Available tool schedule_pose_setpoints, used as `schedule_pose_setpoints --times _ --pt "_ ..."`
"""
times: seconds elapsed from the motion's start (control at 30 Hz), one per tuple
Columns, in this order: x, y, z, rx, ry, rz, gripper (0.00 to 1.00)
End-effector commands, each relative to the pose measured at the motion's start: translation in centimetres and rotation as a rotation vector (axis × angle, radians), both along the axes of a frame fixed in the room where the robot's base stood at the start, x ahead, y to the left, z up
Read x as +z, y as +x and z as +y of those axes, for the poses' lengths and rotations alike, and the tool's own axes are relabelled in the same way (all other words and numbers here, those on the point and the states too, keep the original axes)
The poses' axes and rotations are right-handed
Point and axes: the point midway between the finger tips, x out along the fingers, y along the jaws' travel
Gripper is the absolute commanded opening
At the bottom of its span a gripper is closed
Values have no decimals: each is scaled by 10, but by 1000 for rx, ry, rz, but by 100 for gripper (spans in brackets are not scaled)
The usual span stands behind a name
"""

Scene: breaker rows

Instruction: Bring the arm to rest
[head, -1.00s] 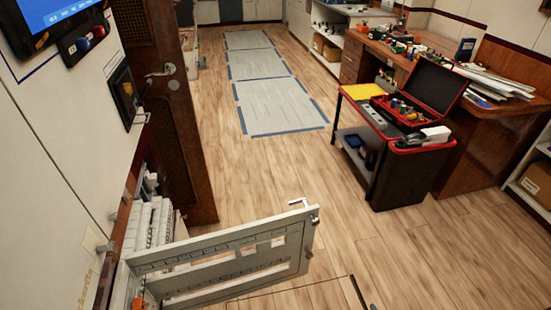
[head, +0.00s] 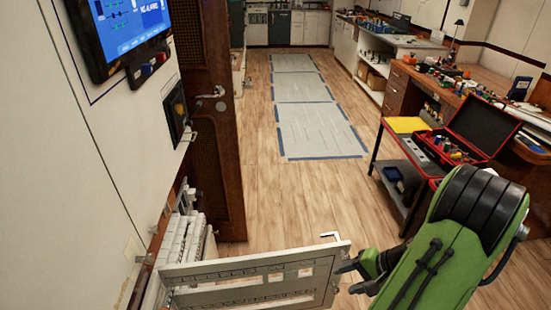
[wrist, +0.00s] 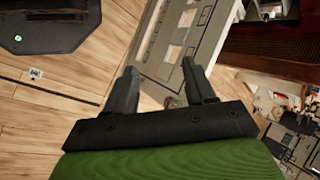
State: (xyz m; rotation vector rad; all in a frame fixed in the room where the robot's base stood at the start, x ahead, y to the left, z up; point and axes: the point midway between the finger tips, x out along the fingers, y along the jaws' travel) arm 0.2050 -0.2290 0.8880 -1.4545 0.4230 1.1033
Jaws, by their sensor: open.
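My green arm comes in from the lower right in the head view. My gripper (head: 352,274) is at the right end of the open grey breaker panel door (head: 250,270). In the wrist view my gripper (wrist: 157,85) shows two dark fingers spread apart, with nothing between them that I can see held. The panel door (wrist: 185,42) lies beyond the fingertips there, running from middle to top. From these views I cannot tell whether a finger touches the door's edge.
A black tool cart (head: 408,160) with an open red-trimmed toolbox (head: 448,148) stands at the right, partly behind my arm. White breakers (head: 185,240) sit at the left wall by the wooden door (head: 215,130). The wood floor (head: 265,190) between is clear.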

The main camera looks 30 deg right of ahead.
Motion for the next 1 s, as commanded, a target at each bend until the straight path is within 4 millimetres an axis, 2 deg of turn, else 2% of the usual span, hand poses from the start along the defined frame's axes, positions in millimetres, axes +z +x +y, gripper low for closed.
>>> schedule_pose_setpoints --times 0.03,0.1,0.23,0.37,0.4,0.5,0.6,0.7,1.0 --pt "29 18 18 128 -82 26 55" --pt "61 35 47 289 -189 58 55" --pt "119 48 106 552 -399 76 55" --pt "171 38 163 762 -607 33 55" --pt "185 31 178 816 -667 7 55" --pt "213 8 207 916 -788 -72 55" --pt "229 -11 222 971 -861 -144 55" --pt "234 -21 226 994 -889 -179 55" --pt "235 -22 227 996 -893 -183 55"
